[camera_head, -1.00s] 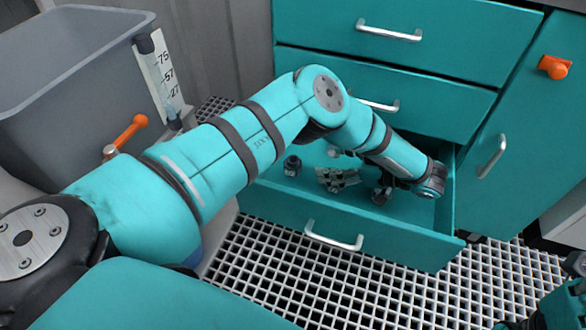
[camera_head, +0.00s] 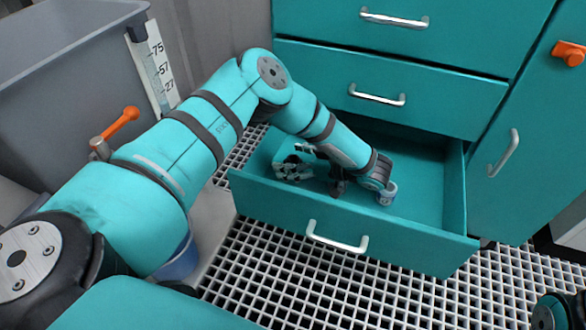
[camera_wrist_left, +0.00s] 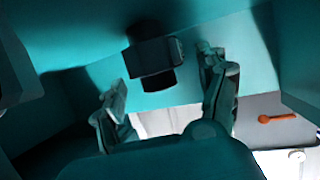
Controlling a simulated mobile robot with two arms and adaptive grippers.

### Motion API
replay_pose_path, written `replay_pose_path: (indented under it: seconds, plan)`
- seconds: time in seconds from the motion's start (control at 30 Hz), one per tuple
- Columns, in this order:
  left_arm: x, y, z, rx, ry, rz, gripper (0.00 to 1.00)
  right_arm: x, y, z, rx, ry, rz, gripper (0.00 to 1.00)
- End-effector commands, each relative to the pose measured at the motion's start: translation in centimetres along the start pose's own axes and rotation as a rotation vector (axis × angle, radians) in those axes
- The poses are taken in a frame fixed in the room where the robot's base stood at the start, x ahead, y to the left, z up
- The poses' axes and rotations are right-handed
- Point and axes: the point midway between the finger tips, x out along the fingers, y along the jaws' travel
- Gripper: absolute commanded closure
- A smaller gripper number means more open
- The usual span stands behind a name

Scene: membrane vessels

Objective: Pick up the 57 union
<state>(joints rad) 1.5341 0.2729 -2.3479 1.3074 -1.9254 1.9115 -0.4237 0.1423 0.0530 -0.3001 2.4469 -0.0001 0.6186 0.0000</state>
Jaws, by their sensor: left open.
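A dark, short cylindrical fitting with a wider collar (camera_wrist_left: 155,58), which looks like a union, is in the left wrist view. It lies ahead of my left gripper (camera_wrist_left: 165,88), between the lines of its two spread fingers. No number is readable on it. In the head view my left gripper (camera_head: 292,168) is low inside the open drawer at its left end, open, and covers what is under it. A grey ring-shaped part (camera_head: 387,194) shows in the drawer beside my wrist; I cannot tell exactly what it is. My right gripper cannot be made out.
The open drawer (camera_head: 300,210) has a raised front panel with a handle (camera_head: 337,238). Closed drawers (camera_head: 420,55) stand above it. The drawer's right part is clear. A grey tank (camera_head: 70,80) with a gauge marked 75, 57, 27 and an orange lever (camera_head: 120,122) stand left.

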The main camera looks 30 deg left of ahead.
Motion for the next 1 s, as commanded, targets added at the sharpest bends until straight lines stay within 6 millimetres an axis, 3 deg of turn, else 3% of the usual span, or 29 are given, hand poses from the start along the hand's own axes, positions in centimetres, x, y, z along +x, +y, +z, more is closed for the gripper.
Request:
replay_pose_path:
  seconds: [0.17, 0.7, 1.0]
  plan:
    - [-0.03, 0.02, -0.08, 0.0, 0.0, 0.0, 0.26, 0.06, 0.01, 0.01, 0.0, -0.001, 0.0, 0.64]
    - [-0.04, -0.01, 0.01, 0.001, -0.001, 0.0, 0.96, 0.03, -0.01, 0.01, 0.0, -0.001, 0.0, 0.64]
    - [-0.14, -0.03, -0.19, 0.002, -0.003, 0.0, 0.97, 0.23, 0.01, -0.01, 0.001, 0.001, 0.0, 0.64]
